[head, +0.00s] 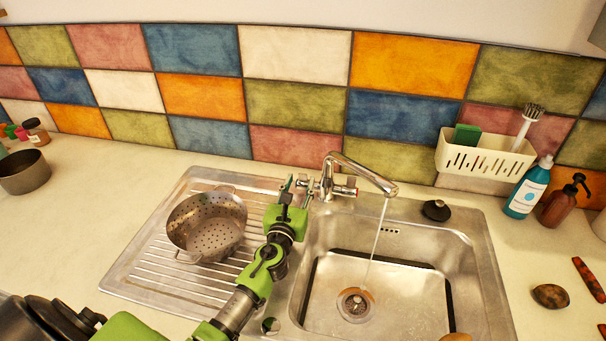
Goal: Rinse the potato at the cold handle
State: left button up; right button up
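The chrome tap (345,165) stands behind the sink, and a thin stream of water (377,230) falls from its spout to the drain. Its right handle (350,187) has a red mark. The left handle is largely hidden by my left gripper (295,183), which is at the tap's left side. Its fingertips look a little apart, but I cannot tell whether they hold the handle. A tan rounded thing, perhaps the potato (456,337), is cut off at the bottom edge by the basin. A darker brown mottled lump (550,296) lies on the right counter. My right gripper is out of view.
A metal colander (208,225) sits on the ribbed drainboard (150,272). A black stopper (436,210) lies on the sink's back rim.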

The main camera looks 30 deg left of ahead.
aim_at(303, 176)
pick_arm(q)
jog(key=shift+x, duration=2.35)
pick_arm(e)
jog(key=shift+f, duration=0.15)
pick_arm(q)
jog(key=shift+s, duration=0.1)
